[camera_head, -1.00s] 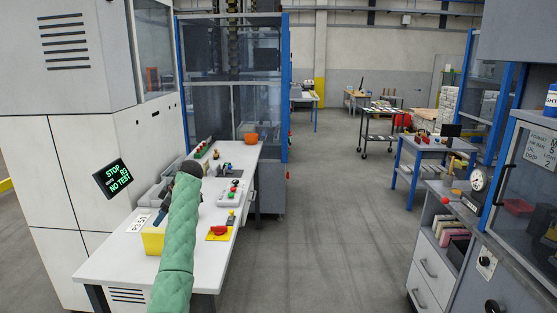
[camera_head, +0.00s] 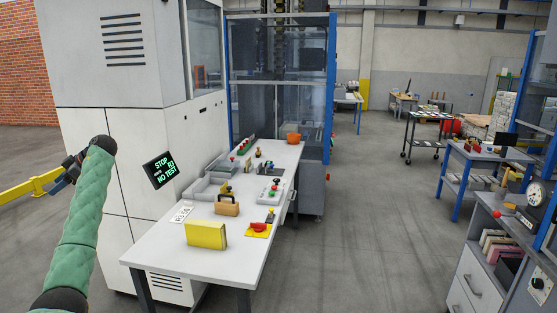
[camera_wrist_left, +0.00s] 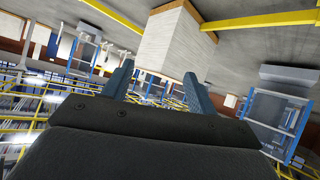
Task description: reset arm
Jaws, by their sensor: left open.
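My left arm is sleeved in green and rises at the left of the head view. My left gripper (camera_head: 66,172) is beside the white cabinet, away from the table and in front of a yellow rail. In the left wrist view its two blue-grey fingers (camera_wrist_left: 158,88) stand wide apart with nothing between them, so it is open and empty. My right gripper is in neither view.
A white table (camera_head: 160,255) carries a yellow block (camera_head: 206,235), a brown stamp-like block (camera_head: 227,207), grey trays (camera_head: 205,188), a red-topped yellow piece (camera_head: 259,229) and an orange bowl (camera_head: 293,137).

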